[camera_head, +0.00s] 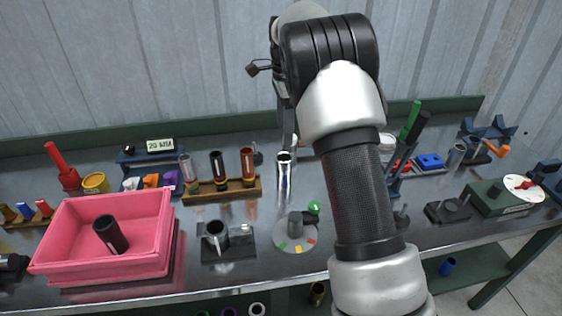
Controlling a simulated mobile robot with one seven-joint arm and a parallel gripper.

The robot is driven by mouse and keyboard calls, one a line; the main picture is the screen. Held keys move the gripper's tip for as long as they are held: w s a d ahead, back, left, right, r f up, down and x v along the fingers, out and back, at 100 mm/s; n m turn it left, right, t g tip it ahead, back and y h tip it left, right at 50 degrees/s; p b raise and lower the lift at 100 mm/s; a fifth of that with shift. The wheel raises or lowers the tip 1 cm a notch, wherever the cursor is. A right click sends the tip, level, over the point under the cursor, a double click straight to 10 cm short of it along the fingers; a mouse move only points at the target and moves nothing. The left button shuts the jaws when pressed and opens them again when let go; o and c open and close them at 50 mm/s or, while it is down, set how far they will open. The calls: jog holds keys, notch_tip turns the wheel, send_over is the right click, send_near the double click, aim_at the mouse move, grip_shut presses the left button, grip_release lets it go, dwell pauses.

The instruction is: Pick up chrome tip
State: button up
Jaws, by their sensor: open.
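The chrome tip (284,175) is a shiny upright metal tube with a dark open top, standing on the metal bench just right of a wooden rack. My gripper (289,139) hangs down from my wrist, just above or behind the top of the tube. It is open and is seen small and partly hidden by my arm. I cannot tell from this view whether its fingers are around the tube or apart from it.
A wooden rack (222,193) with several tubes stands close left. A round dial plate (281,240) with a grey post lies in front. A pink bin (68,229) holding a black tube is at left. A green-based box (492,200) stands at right. My arm covers the bench right of centre.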

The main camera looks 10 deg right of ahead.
aim_at(284, 173)
jog(key=f, duration=1.2)
jog(key=f+b, duration=0.1)
jog(key=f, duration=0.5)
jog(key=shift+w, duration=0.25)
jog(key=c, duration=1.1)
